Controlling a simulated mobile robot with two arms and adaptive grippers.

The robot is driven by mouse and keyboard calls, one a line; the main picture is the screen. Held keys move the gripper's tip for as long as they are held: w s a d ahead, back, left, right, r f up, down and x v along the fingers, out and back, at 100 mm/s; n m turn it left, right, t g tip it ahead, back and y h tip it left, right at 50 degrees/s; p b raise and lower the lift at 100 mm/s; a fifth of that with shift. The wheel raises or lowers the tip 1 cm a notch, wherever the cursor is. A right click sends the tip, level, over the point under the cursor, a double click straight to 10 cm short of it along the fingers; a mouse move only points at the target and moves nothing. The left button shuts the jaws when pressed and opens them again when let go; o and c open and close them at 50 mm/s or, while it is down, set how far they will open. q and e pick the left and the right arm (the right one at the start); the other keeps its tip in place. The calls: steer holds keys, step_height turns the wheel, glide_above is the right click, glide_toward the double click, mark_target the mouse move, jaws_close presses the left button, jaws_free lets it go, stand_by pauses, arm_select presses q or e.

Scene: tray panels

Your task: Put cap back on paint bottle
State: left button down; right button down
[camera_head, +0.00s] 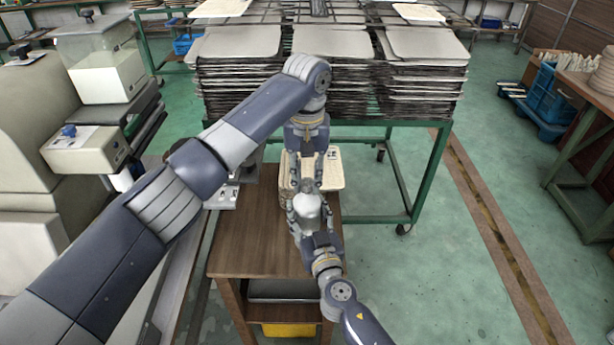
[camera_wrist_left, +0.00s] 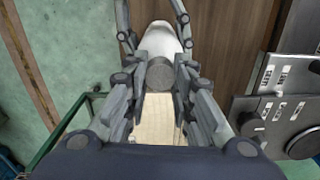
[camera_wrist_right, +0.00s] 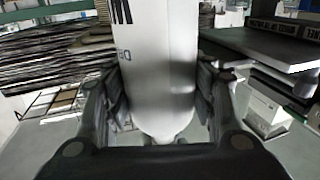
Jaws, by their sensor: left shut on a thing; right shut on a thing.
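The paint bottle (camera_wrist_right: 158,60) is white with dark print and fills the middle of the right wrist view. My right gripper (camera_head: 311,214) is shut around it and holds it above the wooden table. In the left wrist view the white bottle (camera_wrist_left: 160,36) shows just beyond a round grey cap (camera_wrist_left: 160,73). My left gripper (camera_wrist_left: 158,84) is shut on the cap, with a finger on each side. The cap is in line with the bottle's end; I cannot tell whether they touch. In the head view the fingers of my left gripper (camera_head: 307,178) hide most of the cap.
The small wooden table (camera_head: 255,245) is below both grippers, its front part bare. A pale board (camera_head: 332,170) lies at its far end. A green rack (camera_head: 432,165) with stacked trays (camera_head: 335,75) stands behind. Grey machines (camera_head: 105,75) stand on the left.

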arm_select(q)
steer(key=m, duration=0.4)
steer(key=shift+m, duration=0.4)
steer(key=m, duration=1.8)
steer(key=c, duration=1.3)
jaws_free()
step_height(320, 180, up, 12)
